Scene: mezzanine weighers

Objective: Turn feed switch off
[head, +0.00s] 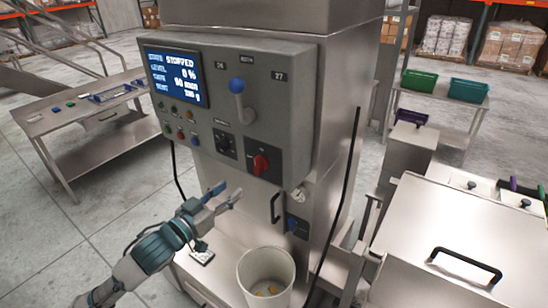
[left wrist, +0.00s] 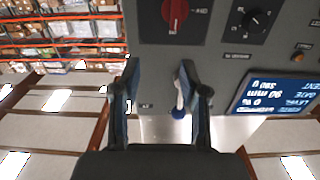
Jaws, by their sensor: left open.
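A grey control box (head: 290,110) on the steel machine carries the controls, and its labels are too small to read, so I cannot tell which is marked feed. A red rotary switch (head: 261,163) sits low on its face and also shows at the top of the left wrist view (left wrist: 175,12). A black dial (head: 225,143) is beside it, also in the wrist view (left wrist: 256,20). A lever with a blue ball (head: 237,85) is higher up. My left gripper (head: 229,192) is open and empty, below the box and apart from the red switch. My right gripper is out of view.
A screen (head: 175,78) on the box reads STOPPED and 0 %. A white bucket (head: 266,278) stands below, near a black handle (head: 275,207) and a small blue knob (head: 293,225). A steel bench (head: 100,150) is at left; a steel lid (head: 460,230) is at right.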

